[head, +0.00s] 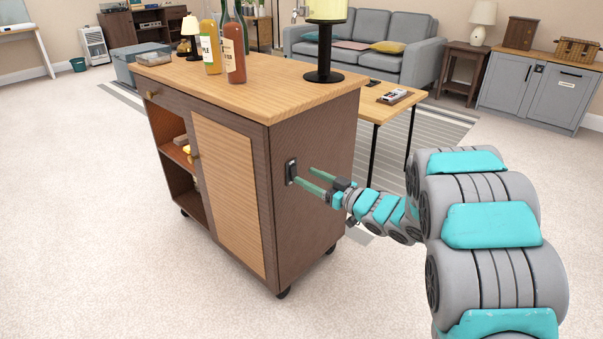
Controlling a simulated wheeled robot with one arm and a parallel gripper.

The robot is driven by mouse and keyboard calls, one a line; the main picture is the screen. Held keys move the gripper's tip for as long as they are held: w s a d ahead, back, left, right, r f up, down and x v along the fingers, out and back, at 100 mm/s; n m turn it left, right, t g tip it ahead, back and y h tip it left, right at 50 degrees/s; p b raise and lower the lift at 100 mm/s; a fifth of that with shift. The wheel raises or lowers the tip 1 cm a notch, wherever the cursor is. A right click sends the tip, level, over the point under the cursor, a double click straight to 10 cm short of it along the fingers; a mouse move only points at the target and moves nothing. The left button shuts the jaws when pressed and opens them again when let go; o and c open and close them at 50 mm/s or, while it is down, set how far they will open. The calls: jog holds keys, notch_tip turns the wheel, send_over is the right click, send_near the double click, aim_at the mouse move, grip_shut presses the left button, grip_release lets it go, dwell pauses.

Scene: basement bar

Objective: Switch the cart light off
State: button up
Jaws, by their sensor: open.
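A wooden bar cart (315,225) with dark sides and a light top stands in the middle of the head view. A small dark switch plate (291,171) is mounted on its right side panel. A lamp (324,50) with a black stand and a pale yellow shade, cut off by the top edge, stands on the cart top. The shade looks bright. My gripper (304,176) is open and empty, its green fingers pointing left at the switch plate. The fingertips are very close to it; I cannot tell whether they touch. The switch's position is too small to read.
A low table (385,103) stands behind the cart at the right. A grey sofa (370,45) and grey cabinet (535,90) are farther back. The carpet left of the cart is clear.

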aim_at(294, 170)
jog(key=shift+x, duration=1.85)
grip_shut()
